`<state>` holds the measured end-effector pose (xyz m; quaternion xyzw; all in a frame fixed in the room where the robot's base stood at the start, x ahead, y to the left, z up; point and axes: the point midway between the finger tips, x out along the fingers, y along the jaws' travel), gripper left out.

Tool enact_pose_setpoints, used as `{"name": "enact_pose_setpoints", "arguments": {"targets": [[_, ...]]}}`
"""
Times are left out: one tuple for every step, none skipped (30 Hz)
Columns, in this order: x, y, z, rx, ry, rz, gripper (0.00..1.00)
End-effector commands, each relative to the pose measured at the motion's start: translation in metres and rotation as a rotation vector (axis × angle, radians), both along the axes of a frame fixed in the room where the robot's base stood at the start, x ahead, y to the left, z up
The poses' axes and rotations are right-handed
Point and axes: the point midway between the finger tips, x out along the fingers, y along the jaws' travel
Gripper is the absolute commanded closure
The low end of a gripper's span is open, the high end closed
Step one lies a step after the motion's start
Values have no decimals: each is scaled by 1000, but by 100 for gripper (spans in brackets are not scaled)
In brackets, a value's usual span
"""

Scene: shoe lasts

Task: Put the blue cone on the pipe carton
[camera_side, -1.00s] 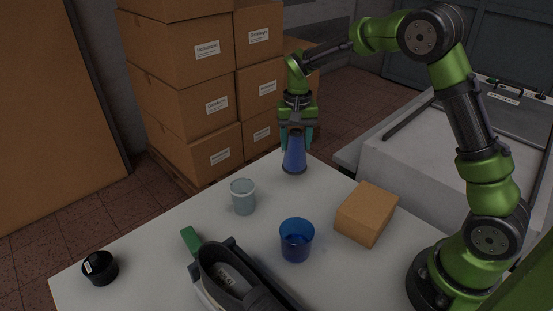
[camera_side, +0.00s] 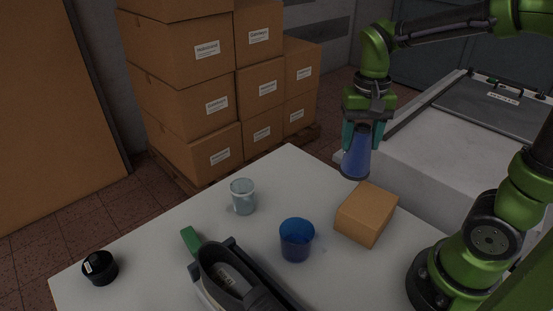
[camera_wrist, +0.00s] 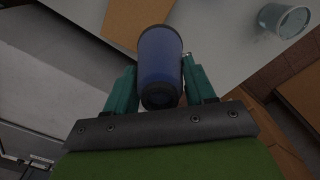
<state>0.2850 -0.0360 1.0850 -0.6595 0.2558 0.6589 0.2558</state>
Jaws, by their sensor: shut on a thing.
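The blue cone (camera_side: 356,155) hangs upright, wide end down, in my gripper (camera_side: 363,135) in the side view. My gripper is shut on its upper part, with a teal finger on each side. In the wrist view the cone (camera_wrist: 160,62) sits between the two fingers (camera_wrist: 160,88). The pipe carton (camera_side: 366,212), a small plain brown box, stands on the table's right part. The cone is in the air above and behind the carton, apart from it. Part of the carton (camera_wrist: 135,18) shows at the top of the wrist view, partly hidden by the cone.
On the white table (camera_side: 150,240) stand a clear cup (camera_side: 243,196), a blue cup (camera_side: 296,240), a black round thing (camera_side: 99,268) and a dark shoe-like object (camera_side: 235,278) with a green part. Stacked boxes (camera_side: 205,100) stand behind the table.

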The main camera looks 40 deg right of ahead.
Motion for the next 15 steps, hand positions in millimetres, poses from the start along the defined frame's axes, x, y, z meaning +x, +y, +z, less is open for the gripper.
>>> {"name": "enact_pose_setpoints", "arguments": {"targets": [[-12,-1,10,-1,-9,-8,84],[-19,-1,14,1,-6,-13,84],[-27,-1,18,0,-6,-19,84],[-33,-2,20,0,-5,-23,84],[-38,-1,22,0,-4,-28,84],[-43,-1,23,0,-3,-32,84],[-47,-1,23,-1,-2,-35,84],[-50,-1,22,-1,0,-37,84],[-53,0,18,-1,2,-40,84],[-55,0,14,0,4,-42,84],[-56,0,9,-1,5,-43,84],[-57,1,2,-1,6,-44,84],[-57,1,-2,-1,6,-45,84],[-57,1,-7,-1,6,-44,84],[-56,1,-12,0,6,-44,84]]}}
